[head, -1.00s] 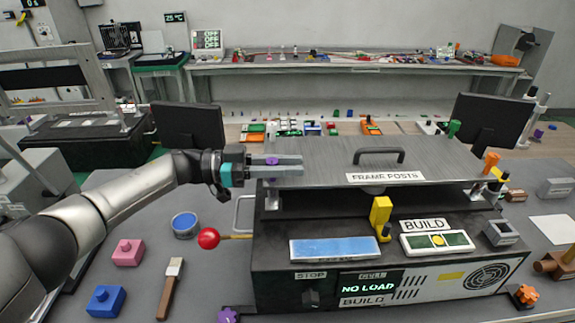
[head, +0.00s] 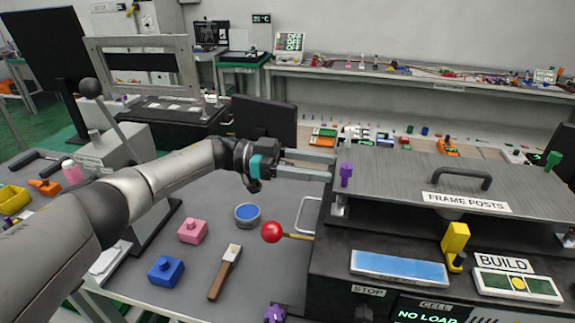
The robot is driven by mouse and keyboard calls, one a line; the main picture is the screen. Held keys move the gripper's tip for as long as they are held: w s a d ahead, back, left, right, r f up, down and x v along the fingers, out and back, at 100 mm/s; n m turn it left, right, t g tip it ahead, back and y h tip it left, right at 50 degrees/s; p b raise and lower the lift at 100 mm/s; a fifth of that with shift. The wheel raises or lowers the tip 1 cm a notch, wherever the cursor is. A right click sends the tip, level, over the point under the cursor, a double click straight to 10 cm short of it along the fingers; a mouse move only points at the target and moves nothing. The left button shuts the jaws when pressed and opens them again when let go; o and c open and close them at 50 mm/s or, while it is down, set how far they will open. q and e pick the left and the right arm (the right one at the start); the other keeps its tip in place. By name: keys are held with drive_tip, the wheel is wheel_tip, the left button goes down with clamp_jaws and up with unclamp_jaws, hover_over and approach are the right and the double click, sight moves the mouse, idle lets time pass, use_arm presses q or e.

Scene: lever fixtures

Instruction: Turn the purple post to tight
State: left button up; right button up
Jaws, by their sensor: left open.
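The purple post (head: 346,175) stands upright at the left corner of the grey metal plate labelled FRAME POSTS (head: 400,190). Its tight or loose marking cannot be read. My left gripper (head: 333,168) is open and empty, coming in level from the left. Its two fingertips end just left of the post, which is not between them; whether they touch it cannot be told. My right gripper is not in view.
A lever with a red ball (head: 272,232) sticks out left of the machine. A yellow post (head: 455,242) and a green post (head: 553,161) stand on the right. Pink (head: 192,231) and blue (head: 165,271) blocks lie on the table.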

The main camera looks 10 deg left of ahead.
use_arm(q)
drive_tip(key=a+b, duration=0.1)
drive_tip(key=a, duration=0.6)
drive_tip(key=shift+r, duration=0.1)
